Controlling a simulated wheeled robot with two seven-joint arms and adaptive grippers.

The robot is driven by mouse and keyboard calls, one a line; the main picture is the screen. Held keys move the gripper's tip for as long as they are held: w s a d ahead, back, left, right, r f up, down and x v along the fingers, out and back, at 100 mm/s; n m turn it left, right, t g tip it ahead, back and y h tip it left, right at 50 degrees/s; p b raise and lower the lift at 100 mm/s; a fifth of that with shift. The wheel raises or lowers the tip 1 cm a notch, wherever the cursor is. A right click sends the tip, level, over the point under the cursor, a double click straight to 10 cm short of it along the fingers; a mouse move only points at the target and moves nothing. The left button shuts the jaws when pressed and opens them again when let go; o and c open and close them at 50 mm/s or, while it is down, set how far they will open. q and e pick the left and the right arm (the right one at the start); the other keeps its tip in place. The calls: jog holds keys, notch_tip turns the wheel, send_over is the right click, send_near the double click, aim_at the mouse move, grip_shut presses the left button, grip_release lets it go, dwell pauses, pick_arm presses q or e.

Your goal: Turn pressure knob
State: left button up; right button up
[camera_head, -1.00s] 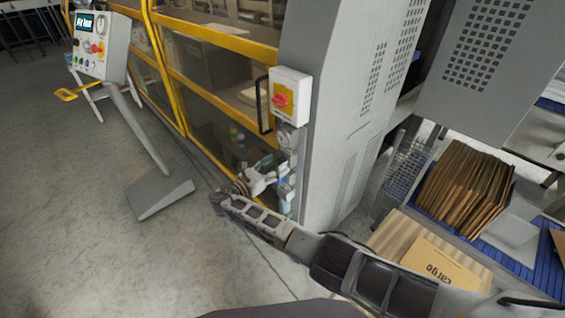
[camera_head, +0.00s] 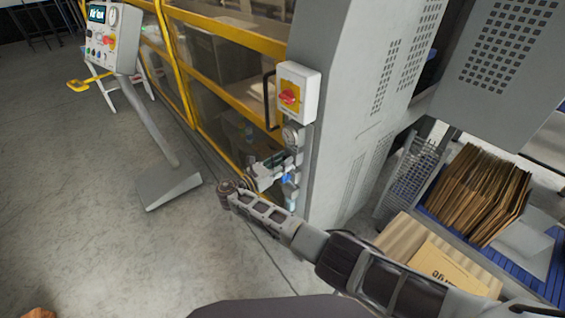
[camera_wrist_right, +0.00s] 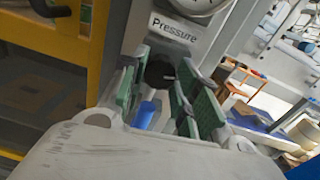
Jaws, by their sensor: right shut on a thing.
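The pressure knob (camera_wrist_right: 160,72) is a black round knob under a white label reading "Pressure" and a dial gauge (camera_wrist_right: 191,5) in the right wrist view. In the head view the gauge (camera_head: 292,135) sits on the side of the grey cabinet, and the knob is hidden by my gripper. My right gripper (camera_head: 281,160) reaches up to it from below. In the right wrist view my right gripper's (camera_wrist_right: 160,82) green-padded fingers stand on both sides of the knob and are shut on it. A blue part (camera_wrist_right: 147,112) shows below the knob. My left gripper is out of view.
Yellow-framed guard doors (camera_head: 235,98) stand to the left. Cardboard sheets (camera_head: 483,195) lie at the right.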

jog(key=shift+c, duration=0.9)
jog(key=shift+m+b, duration=0.9)
jog(key=shift+m, duration=1.2)
jog(key=o, duration=1)
jog(key=shift+o, duration=0.2)
